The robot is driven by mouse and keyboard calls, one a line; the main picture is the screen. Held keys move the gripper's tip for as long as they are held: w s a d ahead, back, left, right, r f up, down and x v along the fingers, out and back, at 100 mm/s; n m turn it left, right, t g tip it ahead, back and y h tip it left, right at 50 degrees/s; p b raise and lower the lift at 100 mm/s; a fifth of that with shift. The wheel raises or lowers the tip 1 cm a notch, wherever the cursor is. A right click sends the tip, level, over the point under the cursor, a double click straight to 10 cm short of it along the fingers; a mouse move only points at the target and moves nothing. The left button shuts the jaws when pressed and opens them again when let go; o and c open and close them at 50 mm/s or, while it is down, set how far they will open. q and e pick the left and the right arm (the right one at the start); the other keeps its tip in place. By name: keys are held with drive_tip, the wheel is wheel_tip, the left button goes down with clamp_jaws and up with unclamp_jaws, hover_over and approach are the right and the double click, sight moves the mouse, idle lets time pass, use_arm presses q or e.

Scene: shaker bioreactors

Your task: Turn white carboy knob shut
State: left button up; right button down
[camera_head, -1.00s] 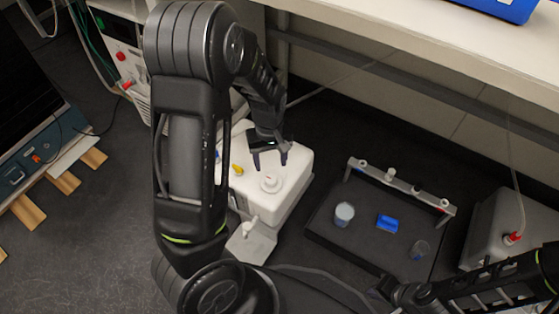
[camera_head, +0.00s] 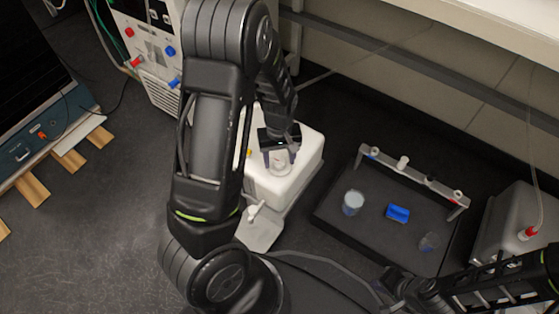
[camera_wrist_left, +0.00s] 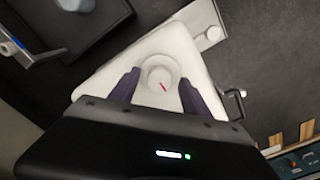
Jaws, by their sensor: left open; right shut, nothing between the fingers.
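The white carboy (camera_head: 299,181) stands on the floor beyond my left arm. Its round white knob (camera_head: 281,168) is on top, partly hidden by my left gripper (camera_head: 281,158). In the left wrist view the knob (camera_wrist_left: 158,72) shows a red mark and lies between the two dark fingertips of my open left gripper (camera_wrist_left: 160,88). The fingers are on either side of it; I cannot tell whether they touch it. My right gripper (camera_head: 388,284) is shut and empty at the lower right, far from the carboy.
A white tap (camera_head: 254,211) sits at the carboy's front, above a pale plate (camera_head: 262,234). A white bench (camera_head: 500,30) overhangs at the back right.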

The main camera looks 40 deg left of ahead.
use_arm(q)
clamp_jaws()
idle(0.7)
